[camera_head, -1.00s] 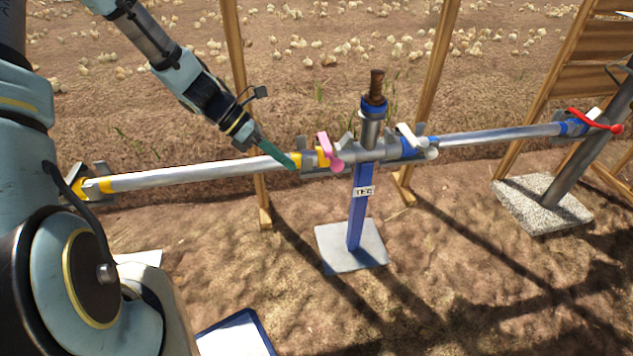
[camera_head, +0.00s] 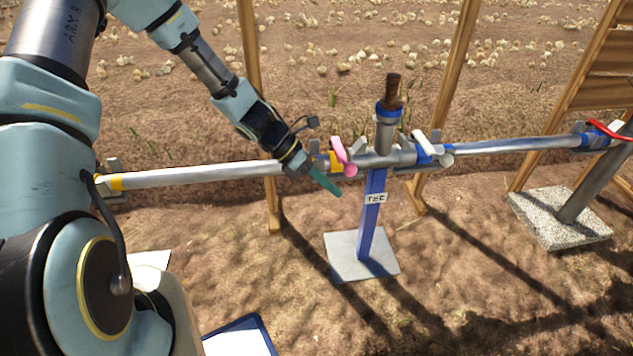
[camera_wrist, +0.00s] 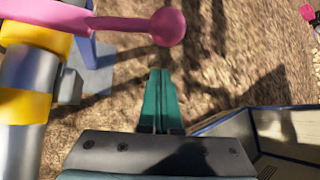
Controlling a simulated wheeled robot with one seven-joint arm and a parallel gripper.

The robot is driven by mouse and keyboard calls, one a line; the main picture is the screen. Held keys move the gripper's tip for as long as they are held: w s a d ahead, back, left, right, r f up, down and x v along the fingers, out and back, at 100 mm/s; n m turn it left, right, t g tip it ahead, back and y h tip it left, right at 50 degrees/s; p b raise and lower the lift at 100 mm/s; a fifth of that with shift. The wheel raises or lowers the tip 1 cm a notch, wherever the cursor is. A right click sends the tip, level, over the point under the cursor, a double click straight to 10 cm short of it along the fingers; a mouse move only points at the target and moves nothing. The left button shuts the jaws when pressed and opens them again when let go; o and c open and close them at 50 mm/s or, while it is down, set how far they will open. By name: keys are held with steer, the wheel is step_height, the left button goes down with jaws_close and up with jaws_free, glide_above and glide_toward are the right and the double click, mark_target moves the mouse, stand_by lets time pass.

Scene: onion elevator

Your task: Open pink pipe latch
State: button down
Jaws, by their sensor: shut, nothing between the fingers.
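The pink pipe latch (camera_head: 343,157) is a lever with a round knob at its end. It sits on the pipe joint beside the yellow band (camera_head: 334,160), left of the central blue post. In the wrist view the pink latch (camera_wrist: 110,24) crosses the upper left, with its ball knob above the fingertips. My gripper (camera_head: 328,183) is shut and empty, its teal fingers pointing down and right, just below and left of the latch. The fingers (camera_wrist: 160,75) appear close to the knob but apart from it in the wrist view.
The silver pipe (camera_head: 200,175) runs left from the joint. A white latch (camera_head: 430,143) is right of the central blue post (camera_head: 371,215). A red latch (camera_head: 608,131) is at far right. Wooden posts (camera_head: 259,110) stand behind the pipe. Open soil lies in front.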

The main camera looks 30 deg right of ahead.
steer(key=shift+w+d+r, duration=0.1)
steer(key=shift+d+r, duration=0.3)
steer(key=shift+r, duration=0.3)
steer(key=shift+w+d+r, duration=0.1)
steer(key=shift+d+r, duration=0.25)
steer(key=shift+r, duration=0.3)
steer(key=shift+r, duration=0.1)
steer(key=shift+w+r+g+p, duration=0.1)
steer(key=shift+r+g+p, duration=0.3)
steer(key=shift+p, duration=0.65)
